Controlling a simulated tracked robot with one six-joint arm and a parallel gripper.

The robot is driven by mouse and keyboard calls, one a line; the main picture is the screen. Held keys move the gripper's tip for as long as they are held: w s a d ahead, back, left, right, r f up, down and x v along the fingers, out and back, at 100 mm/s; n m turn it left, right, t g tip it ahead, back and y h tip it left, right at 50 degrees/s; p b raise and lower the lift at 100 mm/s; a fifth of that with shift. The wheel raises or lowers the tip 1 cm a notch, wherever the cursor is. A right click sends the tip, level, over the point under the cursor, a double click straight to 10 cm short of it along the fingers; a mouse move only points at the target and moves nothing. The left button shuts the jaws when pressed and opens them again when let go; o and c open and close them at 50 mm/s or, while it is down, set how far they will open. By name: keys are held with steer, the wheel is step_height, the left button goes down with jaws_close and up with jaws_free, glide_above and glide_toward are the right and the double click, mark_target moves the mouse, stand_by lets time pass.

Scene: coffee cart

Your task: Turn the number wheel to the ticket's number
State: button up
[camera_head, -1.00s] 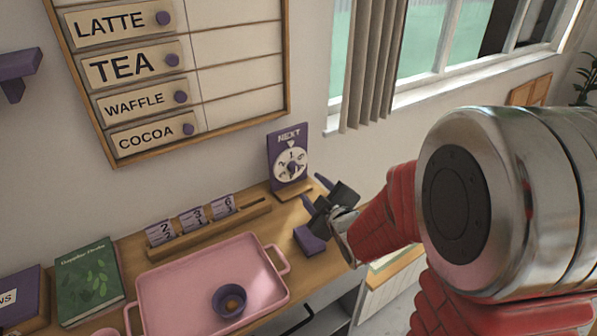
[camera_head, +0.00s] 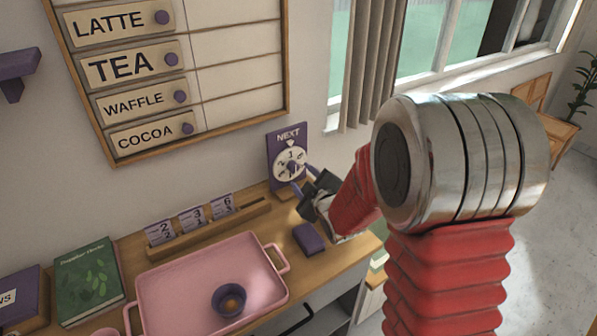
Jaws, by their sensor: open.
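The number wheel (camera_head: 290,161) is a white dial on an upright purple board (camera_head: 288,138) marked NEXT, at the back right of the counter. A 1 shows at the top of the dial, under the pointer. My gripper (camera_head: 303,180) is open just right of and below the dial, its purple fingers pointing at it. One finger overlaps the dial's lower right edge in the picture; I cannot tell whether it touches. Numbered tickets stand in a wooden rack (camera_head: 248,212): one with a 2 (camera_head: 160,232), one with a 3 (camera_head: 192,218) and one with a 6 (camera_head: 222,204).
A purple block (camera_head: 309,238) lies on the counter below my gripper. A pink tray (camera_head: 165,290) holding a small purple cup (camera_head: 229,299) fills the front middle. The menu board (camera_head: 240,65) hangs above.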

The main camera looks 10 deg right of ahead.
mark_target(295, 169)
steer(key=shift+x, duration=3)
steer(key=shift+c, duration=0.4)
steer(key=c, duration=0.9)
